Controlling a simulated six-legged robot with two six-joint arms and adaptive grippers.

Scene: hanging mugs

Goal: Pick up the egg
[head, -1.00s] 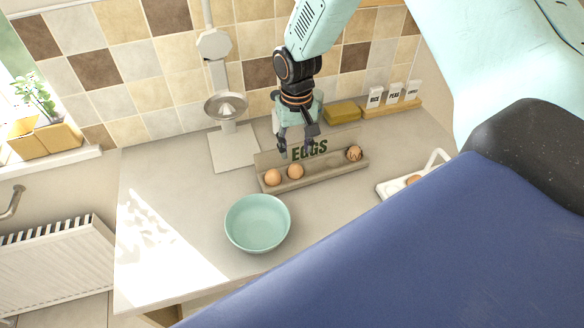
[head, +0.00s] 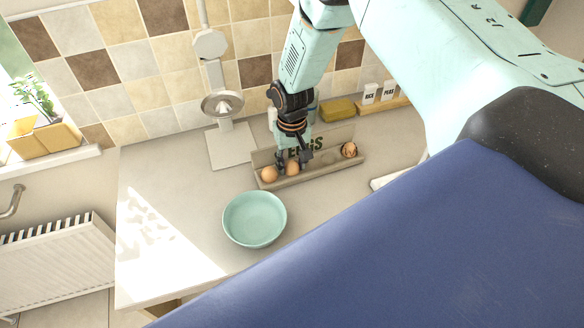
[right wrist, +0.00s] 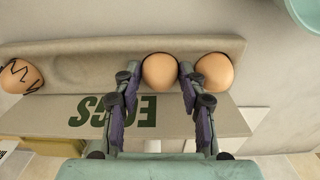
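A wooden egg holder (head: 318,173) marked EGGS stands on the counter with three brown eggs in its trough. The left egg (head: 269,174) and the middle egg (head: 292,169) sit close together; an egg with dark markings (head: 349,150) sits at the right end. My right gripper (head: 293,163) is down at the holder, its fingers on either side of the middle egg. The right wrist view shows the middle egg (right wrist: 160,71) between the open fingertips (right wrist: 160,76), with the right finger in the narrow gap beside the neighbouring egg (right wrist: 214,71). Firm contact cannot be told. My left gripper is not in view.
A green bowl (head: 254,219) stands in front of the holder. A metal stand (head: 232,148) is behind to the left. A yellow block (head: 337,109) and labelled white canisters (head: 379,94) are at the back. The counter left of the bowl is clear.

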